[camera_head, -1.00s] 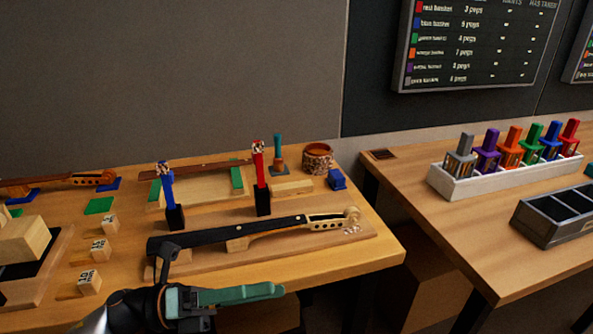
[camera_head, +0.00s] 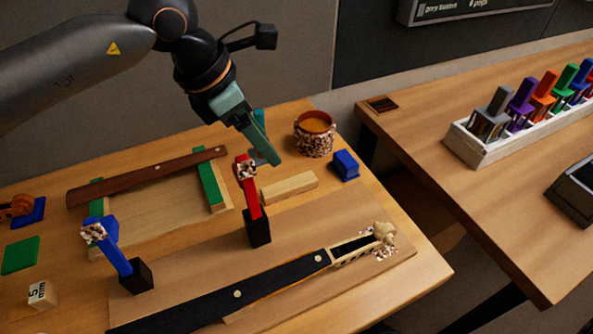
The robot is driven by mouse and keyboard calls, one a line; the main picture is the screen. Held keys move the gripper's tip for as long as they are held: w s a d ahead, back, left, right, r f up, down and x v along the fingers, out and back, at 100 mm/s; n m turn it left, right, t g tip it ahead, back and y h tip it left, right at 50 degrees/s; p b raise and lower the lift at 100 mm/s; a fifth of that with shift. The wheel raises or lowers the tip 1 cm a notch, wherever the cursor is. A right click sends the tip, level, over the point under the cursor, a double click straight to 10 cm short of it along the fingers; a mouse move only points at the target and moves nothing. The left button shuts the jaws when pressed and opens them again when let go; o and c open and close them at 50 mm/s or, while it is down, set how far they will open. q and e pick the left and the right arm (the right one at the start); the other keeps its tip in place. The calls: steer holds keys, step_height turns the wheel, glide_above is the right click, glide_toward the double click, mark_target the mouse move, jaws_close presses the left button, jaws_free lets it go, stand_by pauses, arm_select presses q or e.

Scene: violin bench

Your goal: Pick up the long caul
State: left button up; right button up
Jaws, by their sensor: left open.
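A long dark brown strip (camera_head: 150,176) lies across two green supports on a pale wooden board. A shorter pale wooden bar (camera_head: 289,187) lies to its right, behind the violin neck. I cannot tell for sure which of the two is the long caul. My left gripper (camera_head: 262,147) comes down from above with teal fingers, open and empty. It is above the bench, right of the strip's right end and over the area behind the pale bar. Its fingers partly hide what stands behind them. My right gripper is not in view.
A red-handled tool (camera_head: 249,190) and a blue-handled tool (camera_head: 116,247) stand upright in black holders. A violin neck with black fingerboard (camera_head: 250,288) lies in front. A patterned cup (camera_head: 314,134) and a blue block (camera_head: 345,164) stand at the back right.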

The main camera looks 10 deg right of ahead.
arm_select(q)
glide_toward(289, 184)
steer(key=x, duration=0.2)
steer(key=shift+d+f, duration=0.2)
steer(key=shift+d, duration=0.1)
steer(key=shift+x, duration=3)
steer(key=shift+a, duration=0.15)
jaws_close()
